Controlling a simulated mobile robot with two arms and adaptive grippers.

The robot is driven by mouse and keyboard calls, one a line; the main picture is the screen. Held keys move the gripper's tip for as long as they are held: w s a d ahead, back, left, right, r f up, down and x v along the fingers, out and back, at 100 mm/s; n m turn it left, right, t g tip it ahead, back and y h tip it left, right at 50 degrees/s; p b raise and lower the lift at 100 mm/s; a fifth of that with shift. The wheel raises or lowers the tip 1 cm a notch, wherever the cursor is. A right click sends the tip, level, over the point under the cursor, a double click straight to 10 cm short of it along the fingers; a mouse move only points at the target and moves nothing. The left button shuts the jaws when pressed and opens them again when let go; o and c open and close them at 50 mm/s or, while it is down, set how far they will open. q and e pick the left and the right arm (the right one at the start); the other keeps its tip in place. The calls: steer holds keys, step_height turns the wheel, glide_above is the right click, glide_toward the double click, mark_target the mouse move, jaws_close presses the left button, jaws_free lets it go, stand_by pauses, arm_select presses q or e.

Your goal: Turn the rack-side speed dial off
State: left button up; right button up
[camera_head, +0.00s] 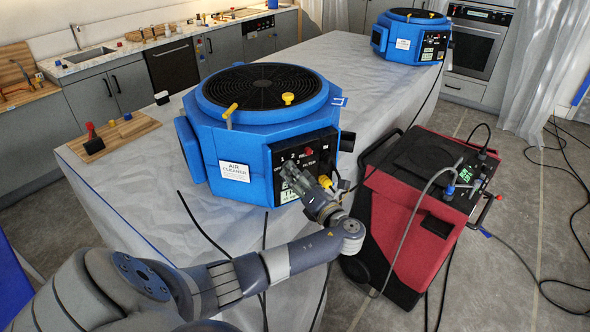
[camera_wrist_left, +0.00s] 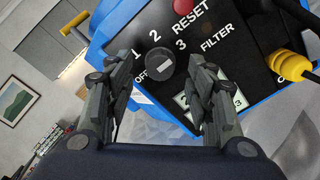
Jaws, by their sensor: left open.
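A blue air cleaner (camera_head: 240,130) with a black round top grille stands on the covered counter. Its black control panel (camera_head: 312,153) faces right and shows a round black speed dial (camera_wrist_left: 166,66) in the left wrist view. The marks OFF, 1, 2 and 3 surround the dial; its setting is not clear. My left gripper (camera_head: 288,170) is in front of the panel. In the left wrist view the left gripper (camera_wrist_left: 160,88) is open, with its fingers on either side of the dial and apart from it. My right gripper is not in view.
A second blue air cleaner (camera_head: 410,35) stands at the counter's far end. A red and black machine (camera_head: 415,210) with hoses stands on the floor at right. A red RESET button (camera_wrist_left: 183,5) and a yellow plug (camera_wrist_left: 293,66) are near the dial. Cables hang over the counter edge.

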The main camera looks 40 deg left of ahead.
arm_select(q)
steer(key=shift+x, duration=1.05)
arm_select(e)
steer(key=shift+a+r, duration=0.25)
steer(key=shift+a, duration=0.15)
arm_select(q)
steer(key=c, duration=1.1)
steer(key=shift+o, duration=0.2)
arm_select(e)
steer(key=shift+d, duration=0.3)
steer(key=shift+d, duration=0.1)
